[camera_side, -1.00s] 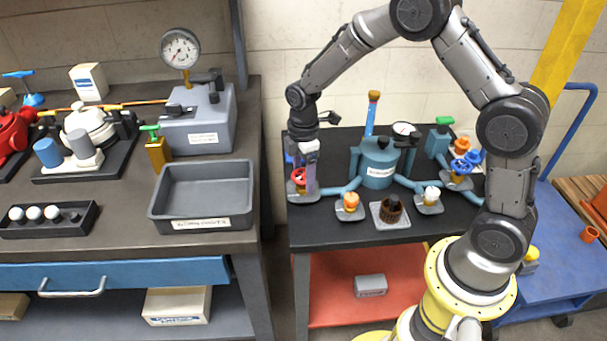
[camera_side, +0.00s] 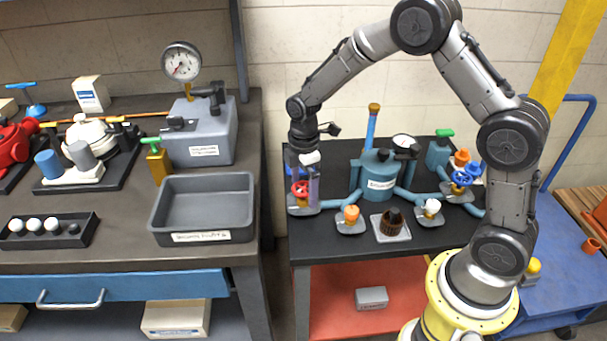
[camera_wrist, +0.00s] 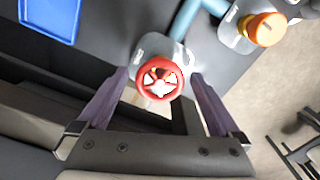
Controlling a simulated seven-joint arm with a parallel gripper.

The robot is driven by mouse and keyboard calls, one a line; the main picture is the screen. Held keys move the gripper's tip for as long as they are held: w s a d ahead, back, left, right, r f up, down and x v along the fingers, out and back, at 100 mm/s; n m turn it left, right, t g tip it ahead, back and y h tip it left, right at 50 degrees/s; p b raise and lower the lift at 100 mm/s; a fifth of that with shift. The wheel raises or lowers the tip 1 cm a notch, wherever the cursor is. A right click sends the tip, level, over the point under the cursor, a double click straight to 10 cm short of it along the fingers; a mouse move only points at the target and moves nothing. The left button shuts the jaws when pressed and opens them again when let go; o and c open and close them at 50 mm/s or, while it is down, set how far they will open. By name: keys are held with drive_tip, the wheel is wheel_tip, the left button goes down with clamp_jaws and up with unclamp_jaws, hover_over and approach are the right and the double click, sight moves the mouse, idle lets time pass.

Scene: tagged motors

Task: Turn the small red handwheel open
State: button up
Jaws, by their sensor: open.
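The small red handwheel (camera_side: 300,189) sits on a grey plate at the left front of the black cart top, joined to a blue pipe. In the wrist view the red handwheel (camera_wrist: 160,79) shows from above with several spokes, on its plate. My gripper (camera_side: 306,192) points down at it. In the wrist view my gripper (camera_wrist: 160,82) is open, with one purple-grey finger on each side of the wheel and a gap at both sides. Whether a finger touches the rim cannot be told. In the side view the fingers partly cover the wheel.
An orange knob (camera_side: 351,214) stands just right of the wheel. A blue tank (camera_side: 379,178), a brown knob (camera_side: 392,218), a white knob (camera_side: 432,207) and a blue handwheel (camera_side: 464,180) are farther right. A blue tray (camera_wrist: 48,18) lies beyond. The left bench (camera_side: 250,240) is close by.

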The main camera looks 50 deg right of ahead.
wheel_tip(320, 180, up, 14)
drive_tip(key=shift+f, duration=0.15)
idle(0.4)
wheel_tip(320, 180, up, 8)
drive_tip(key=f+t, duration=0.1)
drive_tip(key=t, duration=0.1)
hover_over(304, 187)
drive_tip(key=s, duration=0.3)
drive_tip(key=s+r+m+t, duration=0.2)
drive_tip(key=s+r, duration=0.4)
drive_tip(key=s, duration=0.3)
drive_tip(key=s+f+m, duration=0.3)
drive_tip(key=s+m, duration=0.2)
drive_tip(key=s, duration=0.2)
drive_tip(key=s+f+m+t, duration=0.1)
drive_tip(key=s+f+m, duration=0.2)
drive_tip(key=s+m, duration=0.3)
drive_tip(key=shift+s+a+t, duration=0.25)
drive_tip(key=shift+s+t, duration=0.05)
drive_tip(key=shift+s, duration=0.05)
